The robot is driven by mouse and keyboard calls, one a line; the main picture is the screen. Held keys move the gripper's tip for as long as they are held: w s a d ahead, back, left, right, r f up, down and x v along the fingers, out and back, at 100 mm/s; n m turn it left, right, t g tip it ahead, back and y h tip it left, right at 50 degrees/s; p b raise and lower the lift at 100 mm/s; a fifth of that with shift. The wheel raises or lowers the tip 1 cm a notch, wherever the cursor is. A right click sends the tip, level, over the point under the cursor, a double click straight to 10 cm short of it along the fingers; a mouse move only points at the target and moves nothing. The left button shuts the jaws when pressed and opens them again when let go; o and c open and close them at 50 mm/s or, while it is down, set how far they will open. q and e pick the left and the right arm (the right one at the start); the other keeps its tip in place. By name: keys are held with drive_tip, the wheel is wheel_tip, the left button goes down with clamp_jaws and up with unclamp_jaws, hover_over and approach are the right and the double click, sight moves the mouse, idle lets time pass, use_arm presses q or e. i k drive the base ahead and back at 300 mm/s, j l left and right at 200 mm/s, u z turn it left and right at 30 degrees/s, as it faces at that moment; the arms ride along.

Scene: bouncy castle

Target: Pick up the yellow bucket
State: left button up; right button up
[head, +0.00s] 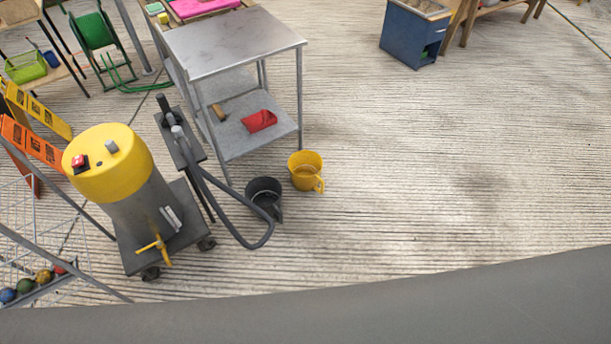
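Neither of my grippers shows in the head view.
A metal cart (235,42) with a red item (259,121) on its lower shelf stands behind the buckets. A yellow-topped machine (110,165) with a hose (236,235) is at left. A blue cabinet (412,35) is at back right. The floor right of the bucket is clear.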

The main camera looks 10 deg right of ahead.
sight(304, 167)
drive_tip(key=i+j, duration=0.8)
drive_tip(key=z, duration=1.35)
